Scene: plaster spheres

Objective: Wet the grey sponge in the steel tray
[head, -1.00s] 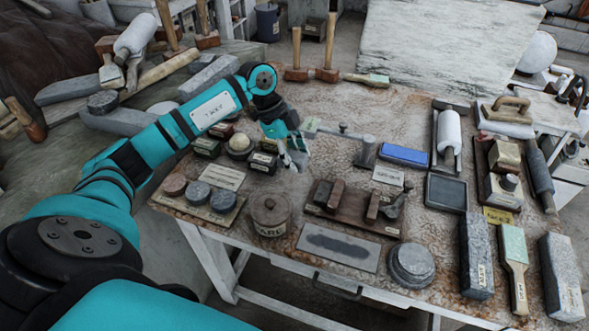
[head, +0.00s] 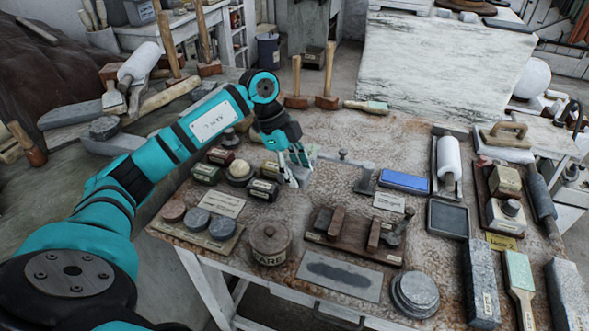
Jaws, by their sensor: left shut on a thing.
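My left gripper (head: 298,166) is over the left middle of the table, pointing down, just right of some small dark boxes. It is shut on a small pale grey thing between its fingers. The fingers hide most of this thing, so I cannot tell for sure that it is the grey sponge. A shallow rectangular tray (head: 448,218) with a dark rim and grey inside lies right of the middle of the table. It looks like the steel tray, and I see nothing in it. The gripper is well to its left. My right gripper is not in view.
Small labelled boxes (head: 263,189) are left of the gripper. A lidded pot (head: 270,243) and a wooden board (head: 335,240) lie nearer.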

